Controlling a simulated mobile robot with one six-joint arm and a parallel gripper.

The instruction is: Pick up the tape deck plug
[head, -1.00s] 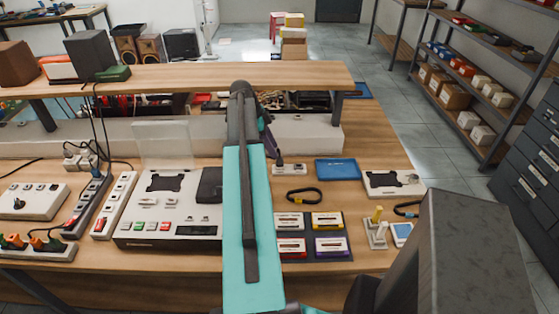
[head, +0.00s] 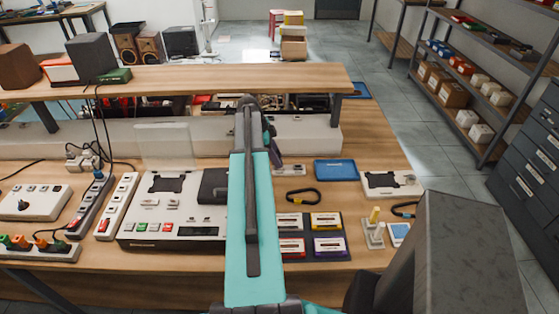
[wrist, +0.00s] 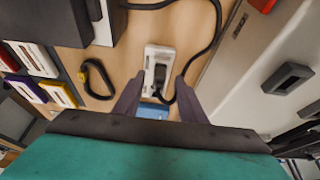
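A black plug (wrist: 160,74) sits in a small white socket block (wrist: 151,56) in the wrist view, with a black cable curving away from it. I cannot read a label on it. The block also shows in the head view (head: 291,170), partly behind my arm. My gripper (wrist: 158,88) is open, its two dark fingers on either side of the plug's near end in the picture. I cannot tell whether they touch it. The grey-white tape deck (head: 165,232) stands on the bench left of my arm.
A black cable loop (head: 303,197), a blue tray (head: 336,170) and a dark mat of cassettes (head: 284,264) lie right of my arm. Power strips (head: 117,205) stand at the left. A raised wooden shelf (head: 190,79) crosses the back of the bench.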

